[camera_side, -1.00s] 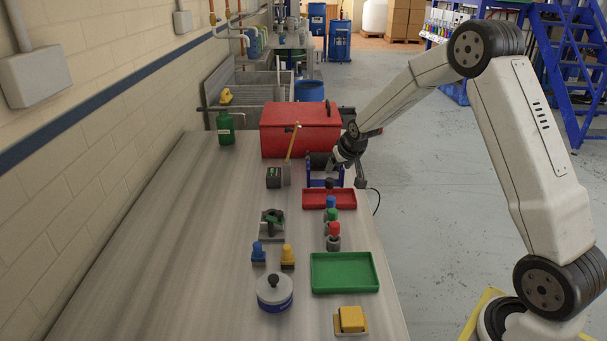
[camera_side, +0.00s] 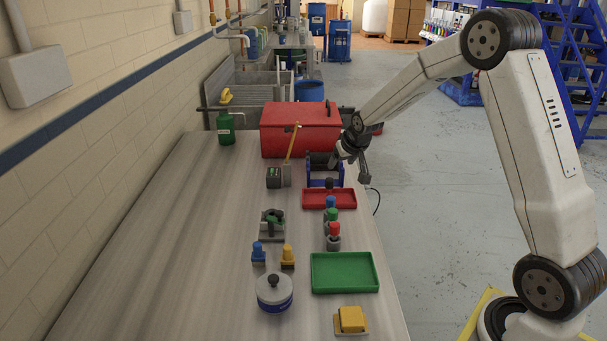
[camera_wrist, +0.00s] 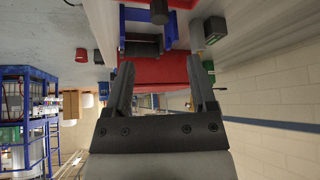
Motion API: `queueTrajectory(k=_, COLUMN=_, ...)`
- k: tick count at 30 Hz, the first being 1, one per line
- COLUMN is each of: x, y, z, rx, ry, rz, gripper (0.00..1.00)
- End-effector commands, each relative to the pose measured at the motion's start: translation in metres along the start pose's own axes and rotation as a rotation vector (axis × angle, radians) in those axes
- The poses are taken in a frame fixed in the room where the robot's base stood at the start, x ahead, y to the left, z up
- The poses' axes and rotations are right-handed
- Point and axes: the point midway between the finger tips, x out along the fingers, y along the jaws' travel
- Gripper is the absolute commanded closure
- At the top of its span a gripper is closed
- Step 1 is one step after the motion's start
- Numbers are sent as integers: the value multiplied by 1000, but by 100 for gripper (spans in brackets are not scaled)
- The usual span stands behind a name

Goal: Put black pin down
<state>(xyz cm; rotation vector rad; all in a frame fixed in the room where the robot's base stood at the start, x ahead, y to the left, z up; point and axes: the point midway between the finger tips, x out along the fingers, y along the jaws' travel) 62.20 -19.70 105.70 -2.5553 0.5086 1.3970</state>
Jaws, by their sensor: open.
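The black pin (camera_side: 329,184) stands upright at the red tray (camera_side: 346,199), its lower part partly hidden by the tray's rim in the side view. In the wrist view, the dark pin (camera_wrist: 159,12) shows at the top edge, in front of a blue stand. My gripper (camera_side: 350,160) is above and behind the tray, beside the blue stand with a black roller (camera_side: 320,160), apart from the pin. In the wrist view my gripper's two fingers (camera_wrist: 160,64) are spread with nothing between them.
A large red toolbox (camera_side: 300,128) stands close behind the blue stand. Red, green and blue pins (camera_side: 333,230) stand in a row before the red tray. A green tray (camera_side: 344,273) lies nearer. The table's left side is clear.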

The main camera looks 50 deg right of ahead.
Motion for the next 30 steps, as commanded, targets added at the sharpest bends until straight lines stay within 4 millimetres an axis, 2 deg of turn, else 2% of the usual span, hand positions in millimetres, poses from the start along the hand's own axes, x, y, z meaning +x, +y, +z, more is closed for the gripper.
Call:
queueTrajectory(k=5, x=-8, y=-11, z=11, rx=-19, ry=-18, rz=-11, gripper=27)
queueTrajectory(k=11, x=-33, y=-41, z=51, rx=-81, ry=-77, rz=-45, gripper=27)
queueTrajectory(k=14, x=-51, y=-60, z=82, rx=-127, ry=-120, rz=-69, gripper=27)
queueTrajectory(k=18, x=-79, y=-80, z=134, rx=-201, ry=-187, rz=-100, gripper=27)
queueTrajectory(k=24, x=-114, y=-94, z=205, rx=-296, ry=-274, rz=-136, gripper=27)
queueTrajectory(k=27, x=-126, y=-95, z=231, rx=-330, ry=-304, rz=-147, gripper=27)
queueTrajectory(k=30, x=-133, y=-95, z=247, rx=-352, ry=-324, rz=-153, gripper=27)
